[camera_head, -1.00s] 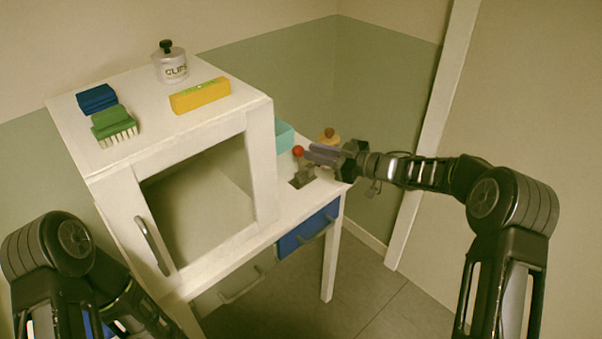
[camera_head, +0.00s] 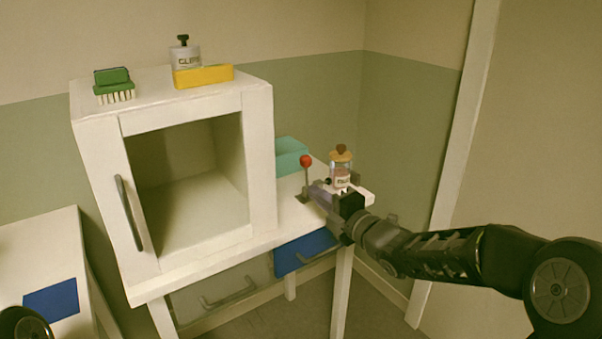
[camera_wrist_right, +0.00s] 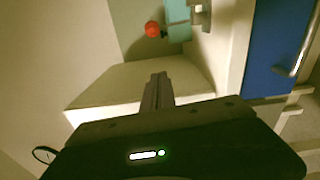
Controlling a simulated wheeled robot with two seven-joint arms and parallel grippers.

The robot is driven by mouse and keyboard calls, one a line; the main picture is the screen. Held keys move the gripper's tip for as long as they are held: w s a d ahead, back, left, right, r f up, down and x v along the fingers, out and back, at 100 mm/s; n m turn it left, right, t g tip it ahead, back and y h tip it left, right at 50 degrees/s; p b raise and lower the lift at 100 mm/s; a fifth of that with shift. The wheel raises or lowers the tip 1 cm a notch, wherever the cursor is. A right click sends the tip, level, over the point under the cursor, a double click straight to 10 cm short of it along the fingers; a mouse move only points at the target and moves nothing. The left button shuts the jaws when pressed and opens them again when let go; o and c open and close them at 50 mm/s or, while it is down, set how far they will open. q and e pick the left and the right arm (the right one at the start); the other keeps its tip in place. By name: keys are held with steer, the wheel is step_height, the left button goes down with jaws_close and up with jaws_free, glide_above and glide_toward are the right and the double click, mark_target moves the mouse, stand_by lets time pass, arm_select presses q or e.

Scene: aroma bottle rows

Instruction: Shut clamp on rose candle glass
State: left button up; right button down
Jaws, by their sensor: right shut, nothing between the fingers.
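A glass jar (camera_head: 340,168) with a tan lid, a dark knob and a pale label stands at the right end of the white table. I cannot read its label. Beside it on the left is the clamp's upright lever with a red ball (camera_head: 306,161); the red ball also shows in the right wrist view (camera_wrist_right: 153,29). My right gripper (camera_head: 319,190) is shut and empty, its fingers just in front of the lever and jar; they show together in the wrist view (camera_wrist_right: 158,80). I cannot tell whether they touch the lever. The clamp's jaws are mostly hidden. My left gripper is out of view.
A teal box (camera_head: 290,157) stands behind the lever. A white open-fronted cabinet (camera_head: 260,165) fills the left of the table, with a green brush (camera_head: 114,87), yellow box (camera_head: 204,76) and labelled grey jar (camera_head: 186,58) on top. A blue drawer (camera_head: 305,251) is below the table.

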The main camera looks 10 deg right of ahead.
mark_target(306, 170)
steer(key=shift+w, duration=0.1)
steer(key=w+p, duration=0.2)
steer(key=w, duration=0.9)
steer(key=shift+w+a+r, duration=0.15)
steer(key=shift+w+a, duration=0.05)
steer(key=shift+a, duration=0.15)
steer(key=shift+d, duration=0.15)
